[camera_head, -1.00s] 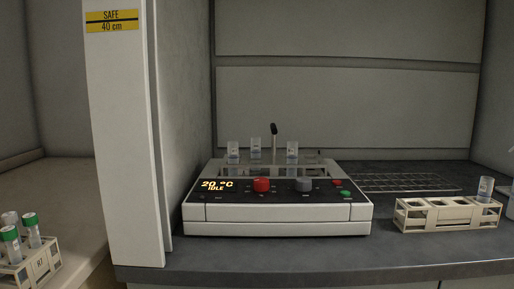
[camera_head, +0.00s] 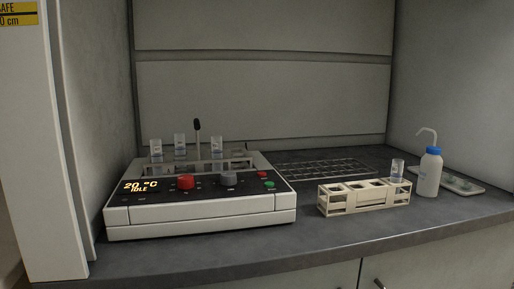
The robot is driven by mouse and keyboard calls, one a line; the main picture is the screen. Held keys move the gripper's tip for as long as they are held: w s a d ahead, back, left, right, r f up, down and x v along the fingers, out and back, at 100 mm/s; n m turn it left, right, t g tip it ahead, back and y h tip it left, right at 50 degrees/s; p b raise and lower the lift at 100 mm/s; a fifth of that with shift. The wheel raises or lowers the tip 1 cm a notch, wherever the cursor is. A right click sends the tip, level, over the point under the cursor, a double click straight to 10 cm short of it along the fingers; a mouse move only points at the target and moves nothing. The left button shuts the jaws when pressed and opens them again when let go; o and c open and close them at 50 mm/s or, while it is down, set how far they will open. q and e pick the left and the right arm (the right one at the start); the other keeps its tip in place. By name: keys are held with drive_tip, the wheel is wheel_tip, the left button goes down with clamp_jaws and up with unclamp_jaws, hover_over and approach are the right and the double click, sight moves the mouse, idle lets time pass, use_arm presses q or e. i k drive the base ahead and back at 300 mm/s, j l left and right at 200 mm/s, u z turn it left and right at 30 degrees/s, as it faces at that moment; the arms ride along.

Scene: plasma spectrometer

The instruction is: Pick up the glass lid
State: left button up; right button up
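No glass lid can be made out with certainty. A pale tray (camera_head: 470,188) at the right, behind the wash bottle, carries small round clear pieces (camera_head: 455,181), too small to identify. Several clear glass vessels are in view. They stand in the back of the white heating unit (camera_head: 200,218), and one glass vial (camera_head: 397,168) stands at the right end of a beige rack (camera_head: 365,204). Neither of my grippers is in view.
The unit's display (camera_head: 141,187) reads 20 °C IDLE. A white wash bottle (camera_head: 429,178) with a blue cap stands right of the rack. A dark grating (camera_head: 325,168) lies behind it. The front strip of the grey bench (camera_head: 300,245) is clear.

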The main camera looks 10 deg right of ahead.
sight(465, 186)
drive_tip(key=z, duration=1.75)
